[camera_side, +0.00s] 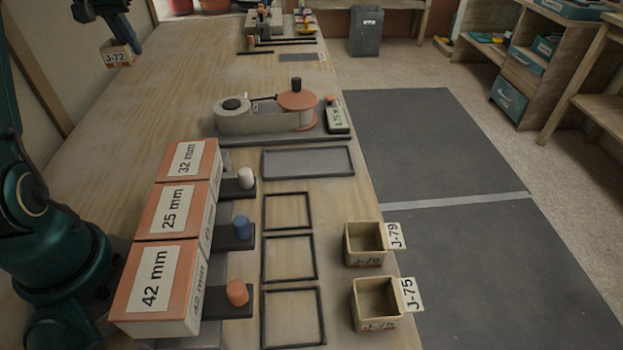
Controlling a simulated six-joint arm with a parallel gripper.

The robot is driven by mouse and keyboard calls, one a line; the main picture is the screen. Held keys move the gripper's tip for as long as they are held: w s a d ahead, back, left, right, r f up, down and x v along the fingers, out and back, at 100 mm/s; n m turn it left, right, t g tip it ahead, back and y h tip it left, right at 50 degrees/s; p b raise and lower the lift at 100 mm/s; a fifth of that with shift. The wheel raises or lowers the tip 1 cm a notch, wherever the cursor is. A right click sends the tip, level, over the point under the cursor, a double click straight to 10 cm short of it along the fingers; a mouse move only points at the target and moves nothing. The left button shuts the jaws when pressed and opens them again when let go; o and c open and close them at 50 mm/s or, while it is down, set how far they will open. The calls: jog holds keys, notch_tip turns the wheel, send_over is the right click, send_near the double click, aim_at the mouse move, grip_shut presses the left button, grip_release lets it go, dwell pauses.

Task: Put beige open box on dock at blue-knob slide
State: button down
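My gripper (122,38) is at the top left, shut on a small beige open box (117,58) labelled J-72. The box hangs near the far left side of the bench, away from the slides. The blue-knob slide (236,236) sticks out from below the orange-and-white 25 mm block (178,210), between the white-knob slide (238,189) and the orange-knob slide (222,300). Black-edged empty docks lie to the right of the slides: top (264,210), middle (264,258) and bottom (265,318). The middle one is roughly level with the blue knob.
Two more beige open boxes, J-79 (366,242) and J-75 (375,300), stand at the bench's right edge. A grey tray (308,162) and a rounded grey device (262,121) with an orange disc lie farther back. The left middle of the bench is clear.

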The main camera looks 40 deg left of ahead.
jog(key=w+d+f, duration=0.1)
jog(key=w+d, duration=0.3)
jog(key=d, duration=0.9)
jog(key=w+d, duration=0.3)
jog(key=d, duration=1.1)
jog(key=s+d, duration=0.6)
jog(key=d, duration=0.5)
jog(key=s+d, duration=0.5)
jog(key=d, duration=0.6)
jog(key=f, duration=1)
jog(key=shift+a+f, duration=0.25)
jog(key=shift+a, duration=0.15)
jog(key=shift+f, duration=2.2)
jog(key=shift+f, duration=0.1)
jog(key=c, duration=1.1)
grip_release()
